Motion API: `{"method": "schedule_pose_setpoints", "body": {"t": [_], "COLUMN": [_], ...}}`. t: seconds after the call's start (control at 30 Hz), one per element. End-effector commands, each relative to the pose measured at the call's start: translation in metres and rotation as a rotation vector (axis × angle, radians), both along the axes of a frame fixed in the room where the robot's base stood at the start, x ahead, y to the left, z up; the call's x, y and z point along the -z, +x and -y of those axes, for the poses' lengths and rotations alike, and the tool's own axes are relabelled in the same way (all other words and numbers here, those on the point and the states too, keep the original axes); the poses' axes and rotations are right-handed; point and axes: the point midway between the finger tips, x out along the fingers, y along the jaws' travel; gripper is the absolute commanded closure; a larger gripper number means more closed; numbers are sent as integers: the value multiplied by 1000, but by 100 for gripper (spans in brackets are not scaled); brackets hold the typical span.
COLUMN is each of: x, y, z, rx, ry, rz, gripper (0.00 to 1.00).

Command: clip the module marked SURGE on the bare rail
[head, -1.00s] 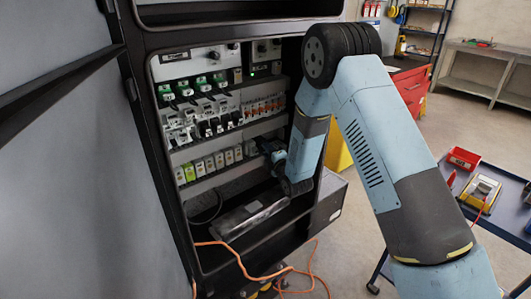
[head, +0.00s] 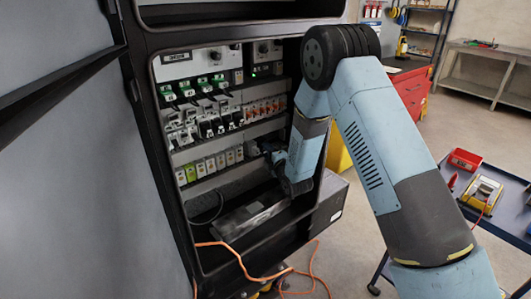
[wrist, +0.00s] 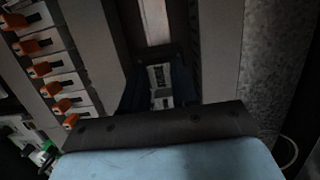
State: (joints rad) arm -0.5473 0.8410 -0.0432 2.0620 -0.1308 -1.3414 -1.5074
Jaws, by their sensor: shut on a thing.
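My gripper (wrist: 160,92) is shut on a small pale module (wrist: 161,78) held between its dark fingers in the wrist view. The print on the module is too small and dim to read as SURGE. A bare light metal strip (wrist: 154,22), which looks like rail, runs away beyond the module. I cannot tell whether the module touches it. In the head view my gripper (head: 266,149) is inside the open cabinet, at the right end of the lower module row (head: 212,164). The arm hides the held module there.
Breakers with orange levers (wrist: 45,68) stand close on the left in the wrist view. In the head view, rows of breakers (head: 205,122) fill the cabinet above. A dark trough (head: 250,213) lies below. The open door (head: 75,170) stands left; an orange cable (head: 240,262) hangs in front.

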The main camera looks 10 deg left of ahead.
Motion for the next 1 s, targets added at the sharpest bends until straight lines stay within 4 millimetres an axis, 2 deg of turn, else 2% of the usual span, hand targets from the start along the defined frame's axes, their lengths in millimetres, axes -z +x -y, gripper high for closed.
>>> {"method": "schedule_pose_setpoints", "body": {"t": [0.67,0.7,1.0], "x": [0,0,0], "y": [2,2,2], "z": [-1,-1,-1], "rx": [1,1,1], "ry": [1,1,0], "rz": [1,1,0], "gripper": [100,69,41]}}
